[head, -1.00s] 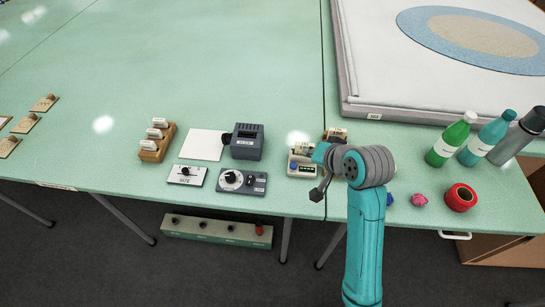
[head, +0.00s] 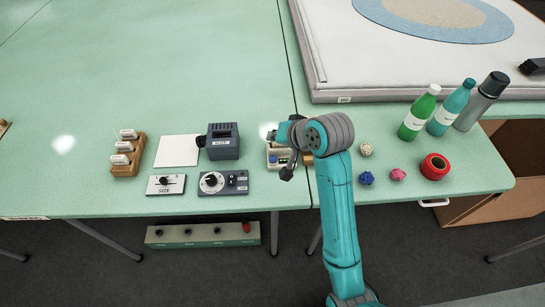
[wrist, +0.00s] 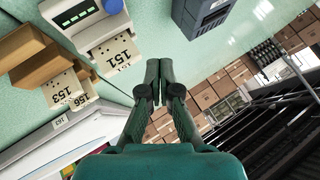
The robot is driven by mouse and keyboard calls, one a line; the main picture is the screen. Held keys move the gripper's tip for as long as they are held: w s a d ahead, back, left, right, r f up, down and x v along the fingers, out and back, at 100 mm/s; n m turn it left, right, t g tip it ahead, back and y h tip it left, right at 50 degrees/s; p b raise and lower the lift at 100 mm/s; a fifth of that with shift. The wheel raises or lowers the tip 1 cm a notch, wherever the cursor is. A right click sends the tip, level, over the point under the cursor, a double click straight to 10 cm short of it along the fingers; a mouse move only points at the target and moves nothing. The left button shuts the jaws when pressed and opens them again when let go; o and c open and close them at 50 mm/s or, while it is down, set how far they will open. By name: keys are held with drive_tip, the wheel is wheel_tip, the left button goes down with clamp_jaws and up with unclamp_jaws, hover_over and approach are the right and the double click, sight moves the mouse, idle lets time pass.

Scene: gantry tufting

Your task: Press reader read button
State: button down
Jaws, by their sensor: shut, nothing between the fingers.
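The reader (head: 273,163) is a small pale box near the front edge of the green table, partly hidden behind my arm in the head view. In the wrist view the reader (wrist: 77,18) is at the top left, with a round blue button (wrist: 113,6) at the frame's top edge. A tag marked 151 (wrist: 112,53) sticks out of its near side. My gripper (wrist: 158,69) is shut and empty, its fingertips to the right of and below the button in the wrist view, apart from it. In the head view my gripper (head: 287,173) is just in front of the reader.
A wooden holder (wrist: 31,62) with tags 153 and 156 stands beside the reader. A grey box (wrist: 201,18), dial box (head: 223,183) and SIZE box (head: 165,185) are left of it in the head view. Bottles (head: 419,112) and a red roll (head: 434,166) are right.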

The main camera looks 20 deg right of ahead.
sight(275, 159)
drive_tip(key=shift+f, duration=3.35)
drive_tip(key=shift+f, duration=0.4)
drive_tip(key=shift+f, duration=0.5)
drive_tip(key=shift+r, duration=0.95)
drive_tip(key=shift+r, duration=0.1)
drive_tip(key=shift+r, duration=2.4)
drive_tip(key=shift+s, duration=0.1)
